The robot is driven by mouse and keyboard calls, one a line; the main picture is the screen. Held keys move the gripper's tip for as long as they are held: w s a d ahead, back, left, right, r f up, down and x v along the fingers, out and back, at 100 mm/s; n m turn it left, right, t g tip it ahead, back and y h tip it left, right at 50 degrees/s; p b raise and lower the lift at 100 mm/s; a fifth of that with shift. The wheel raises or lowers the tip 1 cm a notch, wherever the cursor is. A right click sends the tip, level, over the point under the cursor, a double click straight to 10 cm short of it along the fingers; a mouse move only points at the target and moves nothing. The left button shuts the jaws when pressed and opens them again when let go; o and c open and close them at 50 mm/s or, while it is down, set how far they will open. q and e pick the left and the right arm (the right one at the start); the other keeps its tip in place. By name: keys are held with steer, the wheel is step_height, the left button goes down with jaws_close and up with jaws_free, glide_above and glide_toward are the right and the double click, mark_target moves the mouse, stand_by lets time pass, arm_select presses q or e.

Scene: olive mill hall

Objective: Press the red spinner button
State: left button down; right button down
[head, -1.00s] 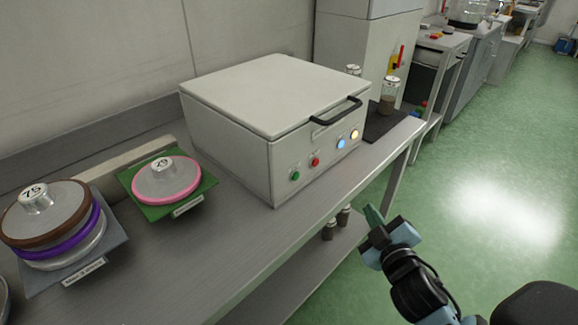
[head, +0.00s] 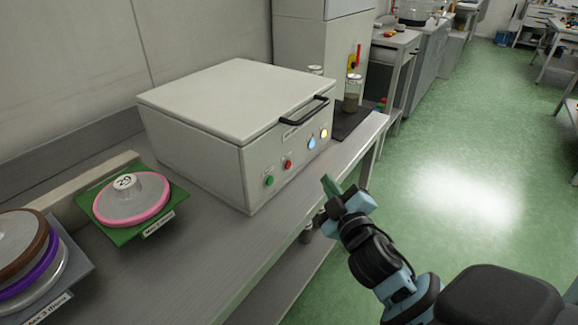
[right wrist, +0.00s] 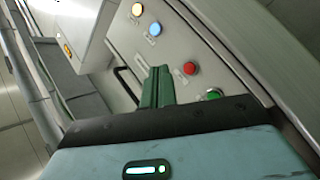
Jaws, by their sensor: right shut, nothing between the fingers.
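The spinner is a pale grey box (head: 205,165) with a closed lid and a black handle (head: 305,110), standing on the bench. Its front panel carries the red button (head: 288,164), between a green button (head: 269,180) and two lit ones, blue (head: 311,142) and yellow (head: 323,133). The red button also shows in the right wrist view (right wrist: 190,68), just right of the fingertips. My right gripper (head: 328,184) is shut and empty, in front of the panel and apart from it, by the bench edge. It shows in the right wrist view (right wrist: 157,88). My left gripper is not in view.
A green mat (head: 105,207) with a pink-rimmed disc and a weight lies left of the spinner. A grey mat (head: 75,278) with stacked rings is nearer. A jar (head: 352,98) stands on a dark pad behind. Green floor at right is open.

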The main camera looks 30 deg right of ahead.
mark_target(288, 165)
steer(key=w, duration=0.1)
steer(key=w+a, duration=0.1)
steer(key=w, duration=0.1)
steer(key=w+a, duration=0.1)
steer(key=w, duration=0.1)
steer(key=shift+b, duration=0.4)
steer(key=shift+w+a, duration=0.3)
steer(key=shift+w, duration=0.4)
steer(key=shift+w, duration=0.15)
stand_by(1.1)
steer(key=shift+w+a, duration=0.2)
steer(key=shift+w, duration=0.05)
steer(key=shift+w+a, duration=0.1)
steer(key=shift+w, duration=0.25)
stand_by(0.7)
steer(key=shift+s, duration=0.2)
steer(key=shift+s+d+p, duration=0.3)
steer(key=shift+s+p, duration=0.05)
steer(key=shift+s, duration=0.2)
